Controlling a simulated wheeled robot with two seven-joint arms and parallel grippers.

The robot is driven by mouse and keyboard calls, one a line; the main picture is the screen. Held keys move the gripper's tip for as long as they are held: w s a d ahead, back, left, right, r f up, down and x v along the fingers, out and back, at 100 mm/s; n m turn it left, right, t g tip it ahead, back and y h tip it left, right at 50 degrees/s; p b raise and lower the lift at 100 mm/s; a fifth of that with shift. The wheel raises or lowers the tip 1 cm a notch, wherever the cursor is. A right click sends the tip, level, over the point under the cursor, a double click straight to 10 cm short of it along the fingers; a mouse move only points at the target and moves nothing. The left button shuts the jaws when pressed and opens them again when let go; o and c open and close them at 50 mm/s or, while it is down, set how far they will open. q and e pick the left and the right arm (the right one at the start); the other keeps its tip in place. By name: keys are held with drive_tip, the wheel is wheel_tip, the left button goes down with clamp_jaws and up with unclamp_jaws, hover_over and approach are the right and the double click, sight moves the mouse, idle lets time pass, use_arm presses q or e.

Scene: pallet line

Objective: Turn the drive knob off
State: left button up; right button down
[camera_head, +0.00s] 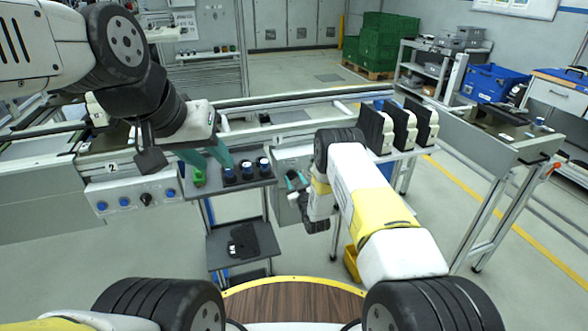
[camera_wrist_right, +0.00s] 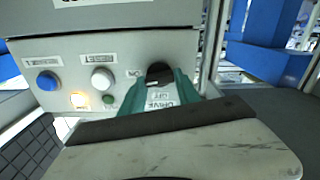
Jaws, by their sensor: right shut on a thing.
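The drive knob (camera_wrist_right: 159,71) is a black round knob on a grey control box (camera_wrist_right: 120,58), above a DRIVE label in the right wrist view. The teal fingers of my right gripper (camera_wrist_right: 159,84) are on either side of the knob, shut on it. In the head view my right gripper (camera_head: 296,182) is at the front of the small grey control box (camera_head: 293,157); the knob itself cannot be made out there. My left gripper (camera_head: 208,158) is open and empty above the small dark shelf, well apart from the box.
A dark shelf (camera_head: 235,182) holds a green item and several dark, blue-topped items. Another panel (camera_head: 130,196) with knobs is at left. A conveyor runs behind.

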drive_tip(key=n, duration=0.4)
drive_tip(key=shift+a+n, duration=0.15)
drive_tip(key=shift+n, duration=0.15)
drive_tip(key=n, duration=0.3)
drive_tip(key=shift+n, duration=0.3)
drive_tip(key=n, duration=0.3)
drive_tip(key=shift+a+f+n, duration=0.1)
drive_tip(key=shift+n, duration=2)
drive_tip(key=c, duration=0.9)
unclamp_jaws()
